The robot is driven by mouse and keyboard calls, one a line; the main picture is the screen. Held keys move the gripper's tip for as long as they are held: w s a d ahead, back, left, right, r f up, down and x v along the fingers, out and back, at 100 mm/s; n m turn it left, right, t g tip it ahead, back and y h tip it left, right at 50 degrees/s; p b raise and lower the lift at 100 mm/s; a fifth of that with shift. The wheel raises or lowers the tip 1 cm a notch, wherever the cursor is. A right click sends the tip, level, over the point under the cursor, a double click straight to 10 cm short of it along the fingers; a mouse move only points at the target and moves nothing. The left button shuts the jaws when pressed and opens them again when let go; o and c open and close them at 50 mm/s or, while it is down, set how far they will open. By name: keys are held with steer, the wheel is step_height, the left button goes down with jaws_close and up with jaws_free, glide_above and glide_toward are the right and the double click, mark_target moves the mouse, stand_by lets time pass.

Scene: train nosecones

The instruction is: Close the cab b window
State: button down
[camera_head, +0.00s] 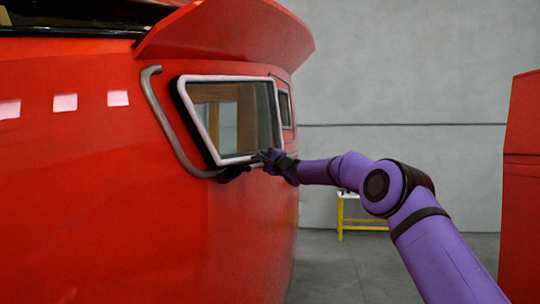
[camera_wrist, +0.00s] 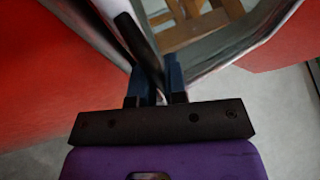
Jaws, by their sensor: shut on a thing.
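The cab window (camera_head: 238,118) is a glass pane in a pale frame on the side of the red nosecone. A dark edge shows along the frame's left side, and the pane looks tilted slightly out from the body; the exact gap is hard to tell. My gripper (camera_head: 262,160) is at the frame's lower edge, toward its right corner. In the wrist view my gripper's blue fingers (camera_wrist: 155,78) are closed around a dark bar (camera_wrist: 140,42), which looks like the window's handle. The pale frame (camera_wrist: 225,42) runs just right of the fingers. No label tells which cab this is.
A grey grab rail (camera_head: 165,120) curves along the window's left side. A red visor (camera_head: 225,32) juts out above. A smaller window (camera_head: 286,110) lies to the right. A yellow-legged stand (camera_head: 341,218) is behind my arm, and a red body (camera_head: 520,190) stands at the far right.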

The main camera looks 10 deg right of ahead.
steer(key=shift+w+a+f, duration=0.2)
steer(key=shift+a+f, duration=0.05)
steer(key=shift+a+r+y, duration=0.1)
steer(key=shift+r+y, duration=0.05)
steer(key=shift+y, duration=0.15)
steer(key=shift+s+r, duration=0.1)
steer(key=c, duration=1.5)
jaws_free()
steer(key=shift+a, duration=0.1)
steer(key=shift+o, duration=0.2)
steer(key=shift+s+d+f, duration=0.2)
steer(key=shift+s+f, duration=0.15)
steer(key=v, duration=1)
steer(key=shift+d+r, duration=0.25)
